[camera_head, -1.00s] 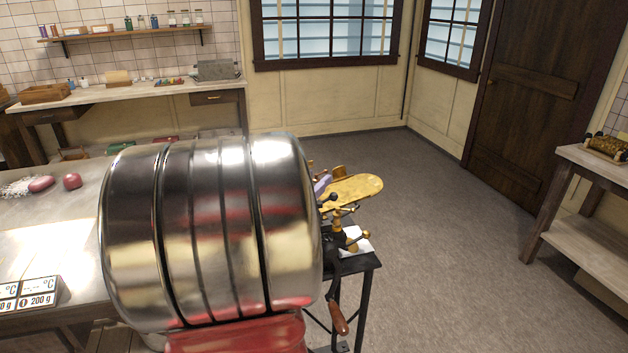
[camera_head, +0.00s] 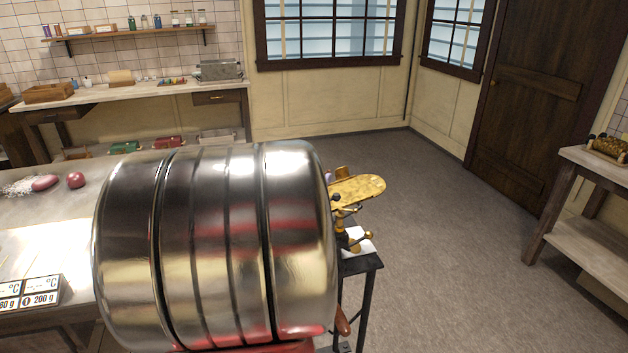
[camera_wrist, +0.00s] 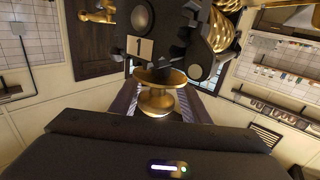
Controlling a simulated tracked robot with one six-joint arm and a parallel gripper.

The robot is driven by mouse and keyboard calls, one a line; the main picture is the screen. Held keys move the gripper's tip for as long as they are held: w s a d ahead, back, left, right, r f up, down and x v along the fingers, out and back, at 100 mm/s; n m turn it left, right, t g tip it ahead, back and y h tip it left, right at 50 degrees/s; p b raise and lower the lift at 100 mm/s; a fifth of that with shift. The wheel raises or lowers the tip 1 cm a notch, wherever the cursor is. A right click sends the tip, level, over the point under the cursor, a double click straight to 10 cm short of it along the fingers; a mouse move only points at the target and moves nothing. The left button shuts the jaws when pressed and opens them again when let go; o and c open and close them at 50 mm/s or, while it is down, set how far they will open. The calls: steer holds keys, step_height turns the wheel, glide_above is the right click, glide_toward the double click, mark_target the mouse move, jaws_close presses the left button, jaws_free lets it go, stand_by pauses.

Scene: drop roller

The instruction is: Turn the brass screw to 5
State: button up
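In the wrist view a brass screw (camera_wrist: 157,98) with a round, flanged head sits below the dark body of the roller machine (camera_wrist: 172,45). A small plate marked "1" (camera_wrist: 140,46) is on that body. The grey fingers of my gripper (camera_wrist: 157,106) stand on either side of the screw head. Whether they touch it is unclear. In the head view my own large metal arm part hides the gripper, the screw and most of the machine.
A black stand (camera_head: 366,285) carries the machine, with a wooden crank handle (camera_head: 342,320) low beside my arm. A side table (camera_head: 590,235) stands at right. The floor between is clear.

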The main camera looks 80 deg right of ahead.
steer(key=shift+o, duration=1.1)
steer(key=shift+s, duration=0.1)
steer(key=shift+w+a, duration=0.25)
steer(key=shift+a, duration=1.65)
steer(key=shift+w+a, duration=0.2)
steer(key=shift+a, duration=1.65)
